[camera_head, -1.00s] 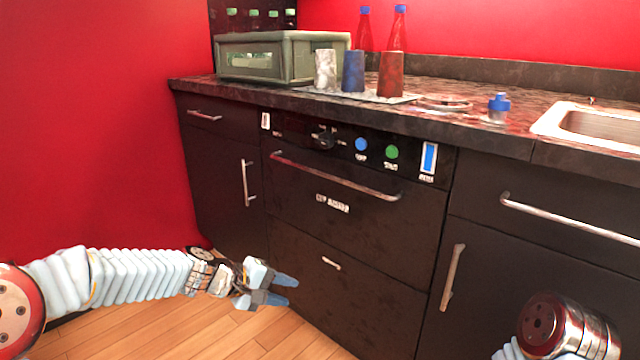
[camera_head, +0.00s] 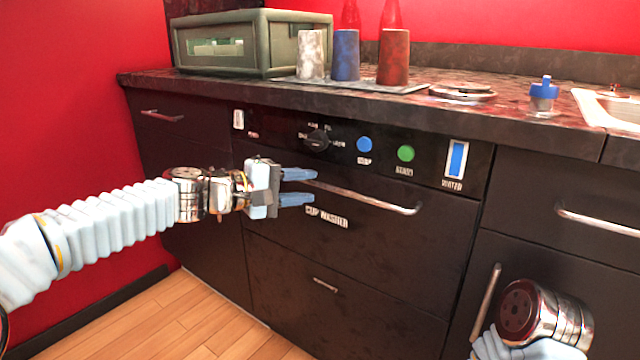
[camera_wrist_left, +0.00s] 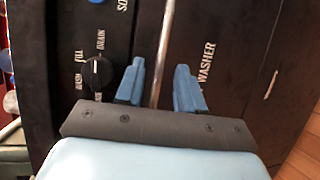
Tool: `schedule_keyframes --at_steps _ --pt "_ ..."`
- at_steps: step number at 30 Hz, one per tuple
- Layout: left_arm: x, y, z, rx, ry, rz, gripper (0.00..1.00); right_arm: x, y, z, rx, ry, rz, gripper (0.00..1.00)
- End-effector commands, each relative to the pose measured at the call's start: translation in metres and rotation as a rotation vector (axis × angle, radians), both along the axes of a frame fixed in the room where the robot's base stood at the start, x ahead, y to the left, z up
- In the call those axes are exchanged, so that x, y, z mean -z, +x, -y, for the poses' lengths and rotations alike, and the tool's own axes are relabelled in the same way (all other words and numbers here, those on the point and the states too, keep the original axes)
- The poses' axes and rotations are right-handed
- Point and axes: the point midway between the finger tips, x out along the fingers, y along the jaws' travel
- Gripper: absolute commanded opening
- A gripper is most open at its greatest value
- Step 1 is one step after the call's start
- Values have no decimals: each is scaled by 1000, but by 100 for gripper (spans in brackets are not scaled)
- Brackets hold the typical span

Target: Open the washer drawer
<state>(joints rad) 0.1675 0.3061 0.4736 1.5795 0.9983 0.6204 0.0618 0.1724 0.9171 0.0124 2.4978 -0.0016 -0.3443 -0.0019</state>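The washer drawer (camera_head: 390,245) is a dark front labelled as a washer, below a panel with a dial and buttons. It looks shut. Its long metal handle (camera_head: 385,202) runs across the top of the front. My left gripper (camera_head: 300,187) is open at the left part of this handle. In the left wrist view the handle (camera_wrist_left: 162,60) runs between the two blue fingertips (camera_wrist_left: 160,82), with gaps on both sides. My right arm shows at the bottom right of the head view, but its fingers are not visible.
The panel carries a black dial (camera_head: 317,140), a blue button (camera_head: 364,144) and a green button (camera_head: 405,153). A lower front has a small handle (camera_head: 325,285). Cups, a green box (camera_head: 265,42) and a sink (camera_head: 612,108) are on the counter. Wooden floor (camera_head: 190,315) lies clear at left.

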Motion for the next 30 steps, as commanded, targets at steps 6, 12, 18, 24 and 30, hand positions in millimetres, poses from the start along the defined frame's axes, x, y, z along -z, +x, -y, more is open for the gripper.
schedule_keyframes --at_steps 6,12,18,24,30 --pt "6 18 30 1 0 -1 38 -4 0 0 0 0 -1 43" --pt "8 23 38 -1 0 -1 38 -5 0 0 -1 0 -1 43" --pt "9 23 38 -2 1 0 38 -5 0 0 -1 0 -1 43" --pt "9 23 38 -1 1 0 10 -5 0 0 -1 0 -1 43" --pt "9 23 38 -1 1 0 0 -4 0 0 0 0 -1 43"
